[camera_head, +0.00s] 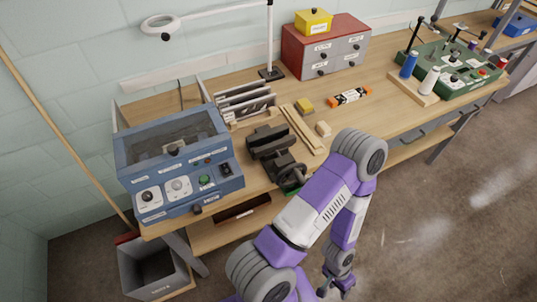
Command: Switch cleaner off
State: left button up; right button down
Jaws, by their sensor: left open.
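The cleaner is taken to be the blue machine (218,190) at the left end of the workbench, with a dark see-through lid (175,140) that looks closed. Its front panel carries a white-backed black knob (148,197), a pale round dial (178,186), a green button (205,181) and a black rocker switch (226,169). Small indicator dots sit above the button; the labels and the switch position are too small to read. My left gripper (337,290) hangs open and empty over the floor in front of the bench, well right of the cleaner. My right gripper is not seen.
A dark vise-like device (268,142) and wooden strips (304,130) lie right of the cleaner. A red-grey drawer cabinet (325,50) stands behind, a green control box (455,75) far right. A grey bin (150,270) is below left. Floor around my gripper is clear.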

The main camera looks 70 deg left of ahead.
aim_at(225, 167)
jog(key=z, duration=0.15)
jog(key=k, duration=1)
jog(key=u, duration=1.4)
